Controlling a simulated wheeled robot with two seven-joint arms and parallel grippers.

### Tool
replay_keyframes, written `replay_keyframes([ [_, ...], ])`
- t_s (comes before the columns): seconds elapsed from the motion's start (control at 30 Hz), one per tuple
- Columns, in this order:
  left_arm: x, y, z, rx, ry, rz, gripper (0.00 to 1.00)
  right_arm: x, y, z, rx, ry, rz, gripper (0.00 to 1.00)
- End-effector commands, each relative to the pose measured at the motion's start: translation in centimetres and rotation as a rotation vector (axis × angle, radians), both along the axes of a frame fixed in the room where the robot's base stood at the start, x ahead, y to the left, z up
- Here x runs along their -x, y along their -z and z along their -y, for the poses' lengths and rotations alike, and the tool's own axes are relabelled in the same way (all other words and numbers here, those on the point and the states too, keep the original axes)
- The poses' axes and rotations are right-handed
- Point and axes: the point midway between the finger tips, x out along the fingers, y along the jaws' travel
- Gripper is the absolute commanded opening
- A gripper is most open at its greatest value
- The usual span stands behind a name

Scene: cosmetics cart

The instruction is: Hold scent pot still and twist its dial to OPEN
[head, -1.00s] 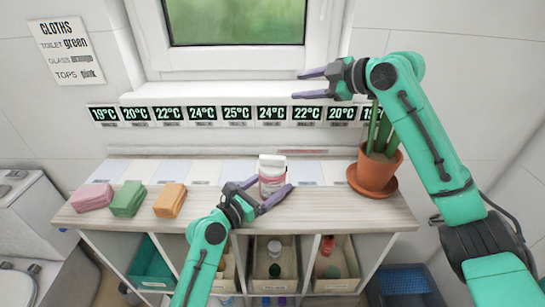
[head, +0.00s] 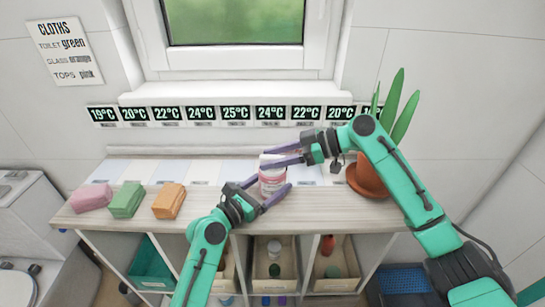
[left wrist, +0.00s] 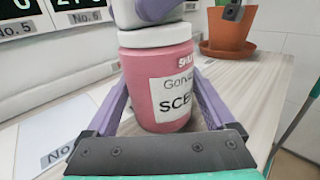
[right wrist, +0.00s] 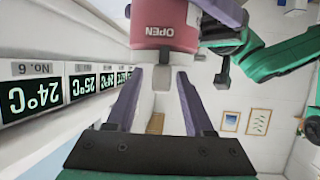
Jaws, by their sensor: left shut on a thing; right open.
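The scent pot (head: 271,182) is pink with a white top and a white label, and stands upright on the shelf top. My left gripper (head: 268,190) is shut on its body, with one finger on each side, as the left wrist view shows on the pot (left wrist: 158,85). The white dial (left wrist: 157,36) sits on top of the pot. The right wrist view shows the word OPEN on the pink side, and the white dial (right wrist: 153,54) lies near my right fingertips. My right gripper (head: 279,157) is open at the height of the dial, its fingers spread around the dial's raised part.
A potted plant (head: 366,180) stands to the right, partly behind my right arm. Pink (head: 91,197), green (head: 127,199) and orange (head: 168,201) cloths lie to the left. Temperature displays (head: 236,114) line the wall behind. Bins with bottles sit below the shelf top.

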Motion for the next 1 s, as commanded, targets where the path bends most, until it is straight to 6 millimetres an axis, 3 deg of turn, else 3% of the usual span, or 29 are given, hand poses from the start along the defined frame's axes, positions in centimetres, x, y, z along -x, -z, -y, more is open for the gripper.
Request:
replay_keyframes([
  [0.2, -0.01, 0.0, -0.01, 0.0, 0.0, 0.0, 0.05, -0.05, 0.04, -0.13, 0.0, 0.001, 0.001, 0.53],
  [0.23, -0.01, 0.0, -0.01, 0.0, 0.0, 0.0, 0.05, -0.05, 0.04, -0.13, 0.0, 0.001, 0.001, 0.49],
  [0.37, 0.0, 0.0, 0.0, 0.0, 0.0, 0.0, 0.05, -0.05, 0.03, -0.11, 0.0, 0.001, 0.001, 0.0],
  [1.0, 0.02, 0.02, 0.01, -0.001, 0.001, 0.0, 0.05, -0.11, -0.03, -0.07, 0.001, -0.129, 0.004, 0.0],
])
